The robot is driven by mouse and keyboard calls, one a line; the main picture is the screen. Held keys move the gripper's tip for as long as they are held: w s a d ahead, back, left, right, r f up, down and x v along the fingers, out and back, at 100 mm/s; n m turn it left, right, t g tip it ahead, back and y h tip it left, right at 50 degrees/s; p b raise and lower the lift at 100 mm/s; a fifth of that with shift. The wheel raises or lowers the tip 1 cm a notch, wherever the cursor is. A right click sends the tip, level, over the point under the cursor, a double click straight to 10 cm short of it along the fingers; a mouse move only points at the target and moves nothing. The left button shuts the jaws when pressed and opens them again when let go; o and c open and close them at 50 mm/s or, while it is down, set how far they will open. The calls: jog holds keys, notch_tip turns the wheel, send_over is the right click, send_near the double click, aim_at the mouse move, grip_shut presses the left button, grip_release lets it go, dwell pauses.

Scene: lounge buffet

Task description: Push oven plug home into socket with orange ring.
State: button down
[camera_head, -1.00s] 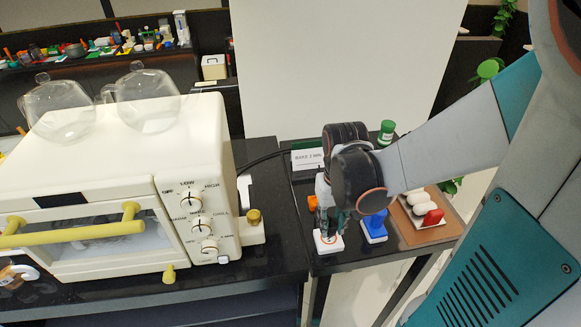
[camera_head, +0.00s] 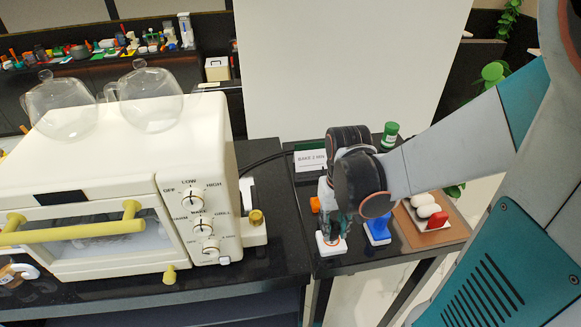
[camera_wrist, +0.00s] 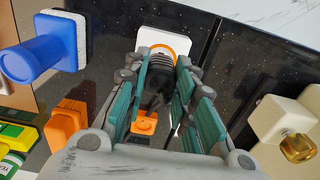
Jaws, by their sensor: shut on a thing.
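My gripper (camera_wrist: 168,68), with teal fingers, is shut on a black ridged plug (camera_wrist: 160,70) in the wrist view. The plug's end is at the orange ring (camera_wrist: 154,43) on a white socket block (camera_wrist: 176,32). The fingers hide part of the contact, so I cannot tell how deep the plug sits. In the head view my gripper (camera_head: 333,226) points down over the white socket block (camera_head: 331,248) on the dark side counter. The cream oven (camera_head: 110,190) with dials stands to the left.
A blue piece (camera_head: 378,231) stands just right of the socket. An orange piece (camera_head: 315,205) is behind it at left. A wooden tray (camera_head: 430,236) with white rounds and a red piece lies further right. A brass-knobbed cream block (camera_head: 254,232) is beside the oven.

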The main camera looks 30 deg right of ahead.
aim_at(334, 226)
jog(key=shift+f+b, duration=0.65)
jog(key=shift+f, duration=0.05)
jog(key=c, duration=1.2)
grip_release()
jog(key=shift+c, duration=0.2)
jog(key=c, duration=0.3)
jog(key=shift+r, duration=0.15)
jog(key=shift+s+r+p, duration=0.1)
jog(key=shift+r+p, duration=2.75)
jog(key=shift+r, duration=0.55)
